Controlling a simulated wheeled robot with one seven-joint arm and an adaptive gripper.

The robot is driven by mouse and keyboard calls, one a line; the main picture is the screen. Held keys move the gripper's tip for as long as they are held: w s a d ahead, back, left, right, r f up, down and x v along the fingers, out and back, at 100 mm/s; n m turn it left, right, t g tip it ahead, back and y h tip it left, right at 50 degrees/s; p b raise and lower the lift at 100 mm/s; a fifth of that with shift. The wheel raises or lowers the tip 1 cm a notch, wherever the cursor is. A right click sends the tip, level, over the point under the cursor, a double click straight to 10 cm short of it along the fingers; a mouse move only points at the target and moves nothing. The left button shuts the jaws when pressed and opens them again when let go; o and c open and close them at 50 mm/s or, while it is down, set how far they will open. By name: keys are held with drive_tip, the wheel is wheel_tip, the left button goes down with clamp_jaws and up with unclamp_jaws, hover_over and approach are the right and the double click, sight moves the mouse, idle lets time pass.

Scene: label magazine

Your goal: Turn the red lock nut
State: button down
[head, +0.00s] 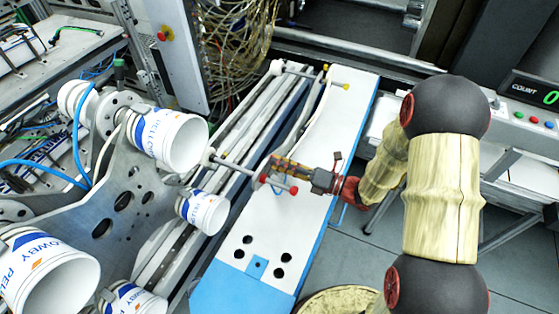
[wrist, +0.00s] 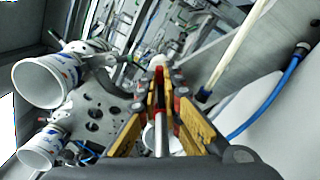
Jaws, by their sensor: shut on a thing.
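The red lock nut (head: 264,179) sits on a thin metal rod (head: 236,167) over the white sloping panel, mostly hidden by my fingers. The rod has a white tip at its left end and a red knob (head: 293,190) at its right end. My gripper (head: 270,166) reaches in from the right and is shut at the nut. In the wrist view, my yellow-and-black fingers (wrist: 166,85) close around red parts, and the metal rod (wrist: 161,137) runs between them. I cannot clearly tell the nut from the red on the fingers there.
A second rod with a yellow knob (head: 345,86) stands farther back on the white panel (head: 330,130). White printed cups (head: 180,143) are mounted on a grey plate at the left. A blue cable (wrist: 270,97) curves at the right of the wrist view. A counter display (head: 532,91) stands at far right.

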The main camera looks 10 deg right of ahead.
drive_tip(key=shift+s+a+r+n+p, duration=0.2)
drive_tip(key=shift+s+a+r+n, duration=0.45)
drive_tip(key=shift+n, duration=1.3)
drive_tip(key=shift+s+a+r+n+p, duration=0.25)
drive_tip(key=shift+s+n, duration=0.6)
drive_tip(key=shift+n, duration=1.15)
drive_tip(key=shift+s+a+r+n+p, duration=0.1)
drive_tip(key=shift+s+a+r+n, duration=0.55)
drive_tip(key=shift+n, duration=1.3)
drive_tip(key=shift+s+d+f, duration=0.1)
drive_tip(key=shift+f, duration=0.1)
drive_tip(key=c, duration=2)
unclamp_jaws()
drive_tip(key=shift+c, duration=0.2)
drive_tip(key=shift+o, duration=0.4)
drive_tip(key=shift+r, duration=0.1)
drive_tip(key=v, duration=1.2)
